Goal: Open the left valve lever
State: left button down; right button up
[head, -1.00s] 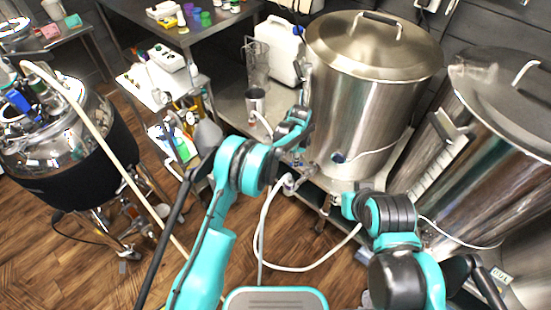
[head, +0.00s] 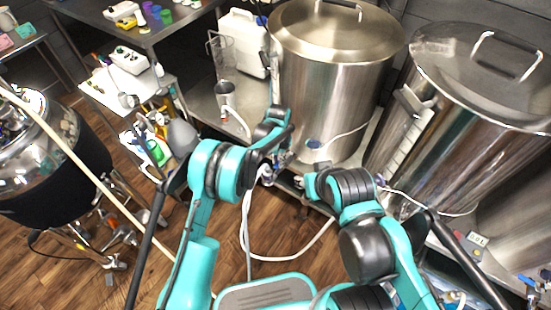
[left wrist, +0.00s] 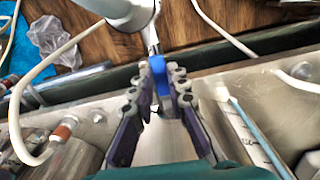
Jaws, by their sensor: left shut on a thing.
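The left valve lever (left wrist: 161,78) is blue and sits between the fingers of my left gripper (left wrist: 166,72) in the left wrist view. The fingers are shut on it. The grey metal valve stem and the pale hose fitting (left wrist: 130,12) lie just beyond the fingertips. In the head view my left gripper (head: 278,158) is low in front of the left steel kettle (head: 335,95), at the valve where the white hose (head: 246,215) hangs. The lever is largely hidden there by my arm. My right arm is bent in front of the kettles, and its gripper does not show.
A second steel kettle (head: 470,120) stands to the right. A steel bench (head: 205,100) with a white canister (head: 240,45) is behind my left arm. A dark-jacketed vessel (head: 50,165) stands at the left. The wooden floor between is partly open, crossed by the hose.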

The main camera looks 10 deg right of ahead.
pick_arm(q)
jog(key=shift+s+d+n, duration=0.15)
jog(key=shift+s+n, duration=0.05)
jog(key=shift+n, duration=0.2)
jog(key=c, duration=1.5)
grip_release()
notch_tip(320, 180, up, 12)
